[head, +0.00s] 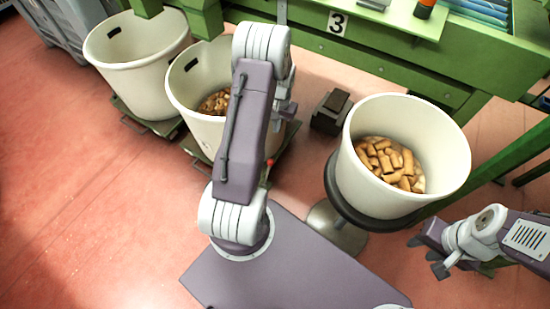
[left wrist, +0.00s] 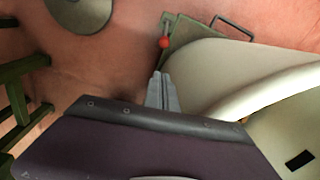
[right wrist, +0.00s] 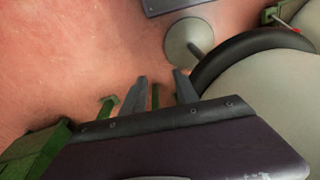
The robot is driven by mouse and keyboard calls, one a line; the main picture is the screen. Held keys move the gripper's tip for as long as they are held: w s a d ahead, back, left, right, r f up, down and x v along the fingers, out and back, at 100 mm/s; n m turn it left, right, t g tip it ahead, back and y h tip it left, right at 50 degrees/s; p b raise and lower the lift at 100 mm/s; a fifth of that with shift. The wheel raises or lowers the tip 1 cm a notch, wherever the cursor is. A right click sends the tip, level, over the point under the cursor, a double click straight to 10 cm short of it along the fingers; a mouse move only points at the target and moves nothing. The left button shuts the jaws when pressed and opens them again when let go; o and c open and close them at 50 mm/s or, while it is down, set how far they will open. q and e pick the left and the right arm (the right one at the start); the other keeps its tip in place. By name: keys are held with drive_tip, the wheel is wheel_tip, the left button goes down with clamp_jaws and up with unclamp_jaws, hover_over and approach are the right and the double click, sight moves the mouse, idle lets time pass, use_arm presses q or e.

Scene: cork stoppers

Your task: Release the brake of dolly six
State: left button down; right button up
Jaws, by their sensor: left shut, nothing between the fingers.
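A green dolly (head: 196,152) stands under the middle white bin (head: 180,95); no number shows on it. A brake lever with a red knob (head: 270,162) sticks out at its near right side. In the left wrist view, the red knob (left wrist: 165,42) and the dolly corner (left wrist: 205,30) show just beyond my left gripper (left wrist: 160,76). That gripper is shut and empty, apart from the knob in that picture. In the head view my left arm mostly hides it. My right gripper (right wrist: 160,84) is open and empty, at the lower right of the head view (head: 424,250).
Another bin (head: 135,55) stands on a dolly at the left. A bin of corks (head: 355,185) rests in a black ring on a pedestal (head: 340,228) at the right. A dark pedal-like block (head: 331,112) lies between bins. A green bench marked 3 (head: 390,65) runs behind. Red floor is clear at front left.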

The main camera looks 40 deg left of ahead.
use_arm(q)
drive_tip(key=shift+s+a+f, duration=0.2)
drive_tip(key=shift+a+f, duration=0.1)
drive_tip(key=shift+f, duration=0.25)
use_arm(e)
drive_tip(key=shift+a+f, duration=0.1)
drive_tip(key=shift+f, duration=0.3)
